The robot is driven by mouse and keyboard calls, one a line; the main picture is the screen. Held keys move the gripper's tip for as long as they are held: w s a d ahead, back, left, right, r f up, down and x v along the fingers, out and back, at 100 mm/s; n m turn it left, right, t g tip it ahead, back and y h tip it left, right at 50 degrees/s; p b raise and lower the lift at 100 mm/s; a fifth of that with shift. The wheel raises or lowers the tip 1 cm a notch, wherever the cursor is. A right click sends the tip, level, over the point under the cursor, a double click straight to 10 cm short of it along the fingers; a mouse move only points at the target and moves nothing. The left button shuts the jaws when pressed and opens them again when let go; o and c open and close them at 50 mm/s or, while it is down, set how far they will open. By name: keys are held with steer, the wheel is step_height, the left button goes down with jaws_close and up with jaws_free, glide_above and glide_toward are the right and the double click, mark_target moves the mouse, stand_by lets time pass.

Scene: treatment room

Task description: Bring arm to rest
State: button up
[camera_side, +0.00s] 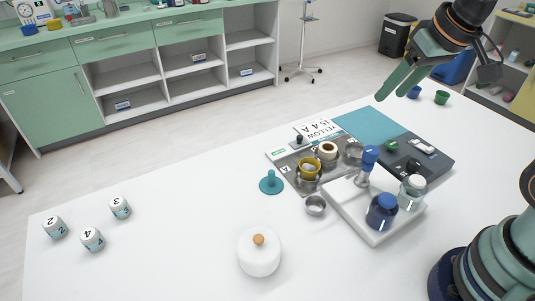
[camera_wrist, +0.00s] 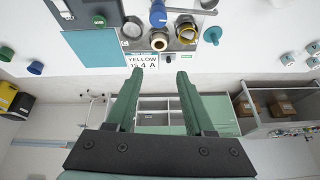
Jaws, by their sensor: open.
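My gripper (camera_side: 400,80) is raised above the far right part of the white table, with its two green fingers apart and nothing between them. In the wrist view my gripper (camera_wrist: 166,82) is open and empty, its fingertips pointing toward the table's far edge and the tray. My gripper is clear of all of these.
A white tray (camera_side: 345,207) carries a blue-lidded jar (camera_side: 381,212) and a clear jar (camera_side: 412,190). A white lidded pot (camera_side: 259,255), a steel cup (camera_side: 316,205), a teal knobbed disc (camera_side: 270,183) and numbered cylinders (camera_side: 92,239) stand nearby. The table's left middle is bare.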

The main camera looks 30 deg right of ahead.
steer(key=shift+s+d+f+n, duration=0.1)
steer(key=shift+s+f+n, duration=0.2)
steer(key=shift+s, duration=0.25)
steer(key=shift+s+f+n, duration=0.3)
steer(key=shift+s, duration=0.25)
stand_by(1.1)
